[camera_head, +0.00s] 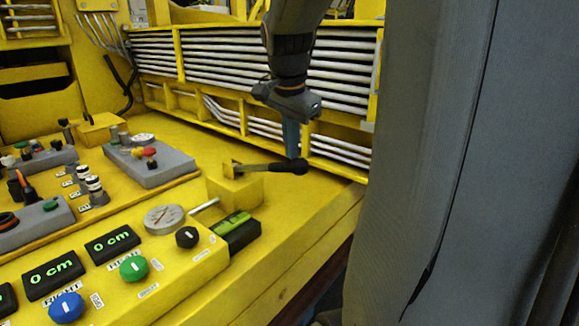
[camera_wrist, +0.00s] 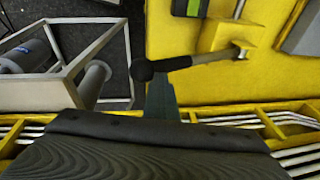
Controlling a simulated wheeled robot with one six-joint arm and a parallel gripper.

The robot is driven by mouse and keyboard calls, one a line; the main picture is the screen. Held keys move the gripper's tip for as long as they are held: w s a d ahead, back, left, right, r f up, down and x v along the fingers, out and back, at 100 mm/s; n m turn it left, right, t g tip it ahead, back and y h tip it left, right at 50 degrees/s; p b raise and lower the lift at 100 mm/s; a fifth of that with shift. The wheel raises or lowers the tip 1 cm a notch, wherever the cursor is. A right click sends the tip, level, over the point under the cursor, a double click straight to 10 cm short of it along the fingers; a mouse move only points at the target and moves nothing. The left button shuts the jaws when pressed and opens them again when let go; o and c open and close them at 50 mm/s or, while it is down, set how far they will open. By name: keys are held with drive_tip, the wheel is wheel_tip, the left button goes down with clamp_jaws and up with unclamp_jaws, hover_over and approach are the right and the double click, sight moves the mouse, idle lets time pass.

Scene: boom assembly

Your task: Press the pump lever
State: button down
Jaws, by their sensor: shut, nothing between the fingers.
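The pump lever is a black handle with a round knob (camera_head: 298,167), lying roughly level and pointing right from a yellow block (camera_head: 236,191) on the yellow panel. In the wrist view the lever (camera_wrist: 178,63) runs from the block (camera_wrist: 225,37) at the upper right to its knob at the left. My gripper (camera_head: 292,152) is shut and empty, pointing down with its tips at the lever near the knob. The wrist view shows my gripper (camera_wrist: 160,84) right beside the handle; whether it touches cannot be told.
A round gauge (camera_head: 164,219), a black knob (camera_head: 187,237) and a green level (camera_head: 234,227) are near the block. Control boxes (camera_head: 150,165) stand to the left. White pipes (camera_head: 220,60) run along the back. In the wrist view a metal frame (camera_wrist: 60,85) stands off the panel's edge.

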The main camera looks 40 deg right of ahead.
drive_tip(key=shift+s+a+r, duration=0.2)
drive_tip(key=shift+s+r, duration=0.2)
drive_tip(key=shift+s, duration=0.15)
drive_tip(key=shift+s+a+r, duration=0.2)
drive_tip(key=shift+s+r, duration=0.2)
drive_tip(key=shift+s, duration=0.15)
drive_tip(key=s+r, duration=0.2)
drive_tip(key=s, duration=0.3)
drive_tip(key=w, duration=0.1)
drive_tip(key=w+f, duration=0.1)
drive_tip(key=w, duration=0.1)
drive_tip(key=w+f, duration=0.1)
drive_tip(key=shift+w, duration=0.35)
drive_tip(key=shift+s+r, duration=0.1)
drive_tip(key=shift+r, duration=0.1)
drive_tip(key=shift+s+r, duration=0.2)
drive_tip(key=shift+s, duration=0.35)
drive_tip(key=shift+s+r, duration=0.15)
drive_tip(key=shift+s, duration=0.4)
drive_tip(key=shift+w+f, duration=0.2)
drive_tip(key=shift+w, duration=0.3)
drive_tip(key=shift+s+r, duration=0.1)
drive_tip(key=shift+s, duration=0.1)
drive_tip(key=shift+w, duration=0.1)
